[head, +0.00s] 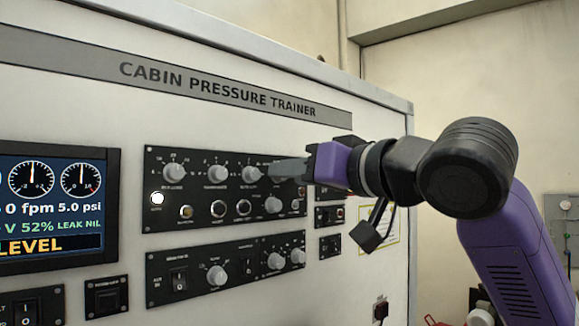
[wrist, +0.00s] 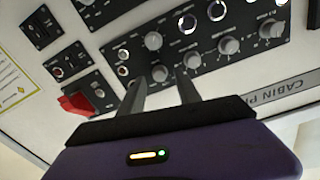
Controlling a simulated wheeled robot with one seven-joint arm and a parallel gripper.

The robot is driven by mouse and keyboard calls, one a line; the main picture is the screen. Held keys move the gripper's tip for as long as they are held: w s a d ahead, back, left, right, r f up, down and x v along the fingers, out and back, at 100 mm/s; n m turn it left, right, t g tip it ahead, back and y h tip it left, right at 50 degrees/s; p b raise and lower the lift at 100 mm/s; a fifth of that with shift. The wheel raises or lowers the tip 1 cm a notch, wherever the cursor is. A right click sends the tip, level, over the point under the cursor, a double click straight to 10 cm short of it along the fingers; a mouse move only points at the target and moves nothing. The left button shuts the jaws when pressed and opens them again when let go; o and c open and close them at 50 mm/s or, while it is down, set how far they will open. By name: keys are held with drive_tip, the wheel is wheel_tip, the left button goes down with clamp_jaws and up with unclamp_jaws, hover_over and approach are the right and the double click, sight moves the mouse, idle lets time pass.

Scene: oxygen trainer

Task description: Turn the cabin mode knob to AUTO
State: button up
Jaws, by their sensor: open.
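The upper black panel (head: 155,225) carries several grey knobs. Their labels are too small to read, so I cannot tell by name which is the cabin mode knob. My gripper (head: 272,172) is open at the panel's upper right, its fingers pointing left in the head view. In the wrist view my gripper (wrist: 161,80) has its two fingers apart, with a grey knob (wrist: 160,73) showing between their tips. I cannot tell whether they touch it. Another upper-row knob (head: 252,174) is just left of the fingertips.
A lower knob (head: 273,205) sits just beneath the fingers. A second panel (head: 205,295) with knobs and switches is below. A display (head: 55,205) reads LEVEL at left. The wrist view shows a red guarded switch (wrist: 76,103). Free space lies before the cabinet face.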

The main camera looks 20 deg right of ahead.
drive_tip(key=shift+w+a, duration=0.2)
drive_tip(key=shift+w, duration=0.45)
clamp_jaws()
drive_tip(key=shift+n, duration=0.3)
drive_tip(key=n+b, duration=0.2)
drive_tip(key=n, duration=0.7)
drive_tip(key=shift+f+b, duration=0.1)
drive_tip(key=shift+b, duration=0.25)
drive_tip(key=shift+n, duration=0.3)
